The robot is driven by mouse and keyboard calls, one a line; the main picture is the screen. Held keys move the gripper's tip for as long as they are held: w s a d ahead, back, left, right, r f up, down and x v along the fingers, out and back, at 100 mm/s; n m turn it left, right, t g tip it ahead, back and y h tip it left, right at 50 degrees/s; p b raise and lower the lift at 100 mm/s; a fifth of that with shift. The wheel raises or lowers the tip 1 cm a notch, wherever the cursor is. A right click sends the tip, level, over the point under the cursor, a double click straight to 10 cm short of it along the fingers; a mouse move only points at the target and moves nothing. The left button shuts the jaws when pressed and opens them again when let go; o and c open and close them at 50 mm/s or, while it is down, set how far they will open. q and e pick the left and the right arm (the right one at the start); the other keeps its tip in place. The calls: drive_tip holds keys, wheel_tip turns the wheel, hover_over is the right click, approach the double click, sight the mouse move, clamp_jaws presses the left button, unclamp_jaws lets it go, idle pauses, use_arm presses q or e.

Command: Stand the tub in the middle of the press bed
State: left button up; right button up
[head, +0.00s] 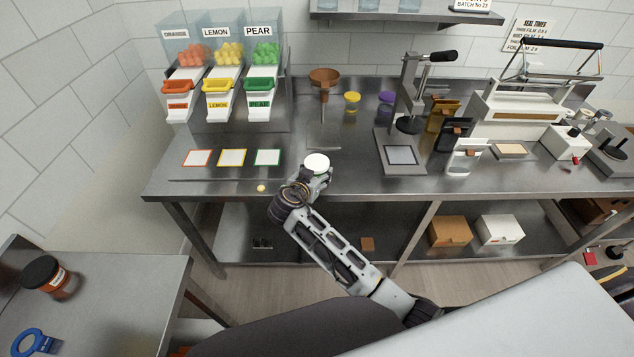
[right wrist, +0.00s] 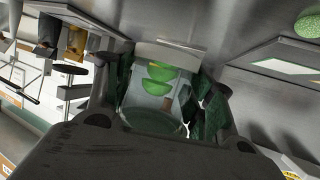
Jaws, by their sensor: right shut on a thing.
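A small clear tub (right wrist: 158,95) with a white lid (head: 316,162) and green gummies inside is between the fingers of my right gripper (head: 313,180). The gripper is shut on it near the front edge of the steel bench, right of the colour-edged squares. In the head view the gripper hides most of the tub below its lid. The press (head: 411,90) stands to the right and farther back, with its lever pointing right. Its bed (head: 400,155) is a flat plate with a pale square, and it is empty. My left gripper is not in view.
A yellow gummy (head: 261,188) lies by the bench's front edge. A funnel on a stand (head: 324,90), a yellow-lidded jar (head: 351,103) and a purple-lidded jar (head: 384,104) stand behind. Upright holders (head: 466,157) stand right of the bed. Bench between tub and bed looks clear.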

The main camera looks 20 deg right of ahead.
sight(314, 166)
drive_tip(key=shift+r+b, duration=0.3)
drive_tip(key=shift+r, duration=1.8)
